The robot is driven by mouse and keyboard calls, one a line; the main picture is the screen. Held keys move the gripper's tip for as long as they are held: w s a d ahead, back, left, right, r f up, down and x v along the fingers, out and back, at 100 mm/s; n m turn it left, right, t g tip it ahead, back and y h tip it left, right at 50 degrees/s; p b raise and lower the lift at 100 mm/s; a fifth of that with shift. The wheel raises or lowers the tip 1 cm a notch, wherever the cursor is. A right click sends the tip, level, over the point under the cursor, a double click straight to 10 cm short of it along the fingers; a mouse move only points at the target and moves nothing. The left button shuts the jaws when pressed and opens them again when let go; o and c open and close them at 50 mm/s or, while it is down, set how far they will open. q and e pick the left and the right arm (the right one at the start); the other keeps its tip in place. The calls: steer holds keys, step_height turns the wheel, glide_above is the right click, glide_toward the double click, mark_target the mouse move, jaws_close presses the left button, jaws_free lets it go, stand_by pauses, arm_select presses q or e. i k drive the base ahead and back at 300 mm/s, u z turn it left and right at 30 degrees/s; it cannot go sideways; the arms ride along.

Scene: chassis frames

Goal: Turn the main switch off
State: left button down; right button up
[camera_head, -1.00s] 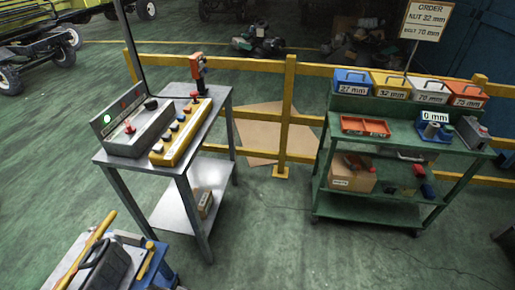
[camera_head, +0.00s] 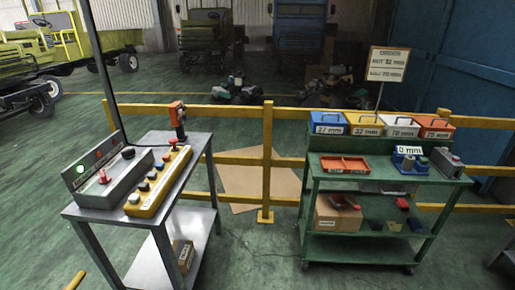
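A grey control box (camera_head: 115,179) stands on the metal table at the left. Its upright back panel has a lit green lamp (camera_head: 81,169) and a small red mark. On its top are a red switch handle (camera_head: 102,177) and a black knob (camera_head: 128,152). A yellow pendant box (camera_head: 159,182) with several coloured buttons and a red knob lies to its right. I cannot read which control is labelled as the main switch. Neither of my grippers is in view.
The metal table (camera_head: 193,139) has a lower shelf with a small box (camera_head: 183,255). A green cart (camera_head: 376,189) with bins stands at the right. A yellow railing (camera_head: 267,155) runs behind both. Open green floor (camera_head: 255,262) lies between table and cart.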

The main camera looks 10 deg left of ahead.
mark_target(104, 179)
steer(key=u, duration=1.8)
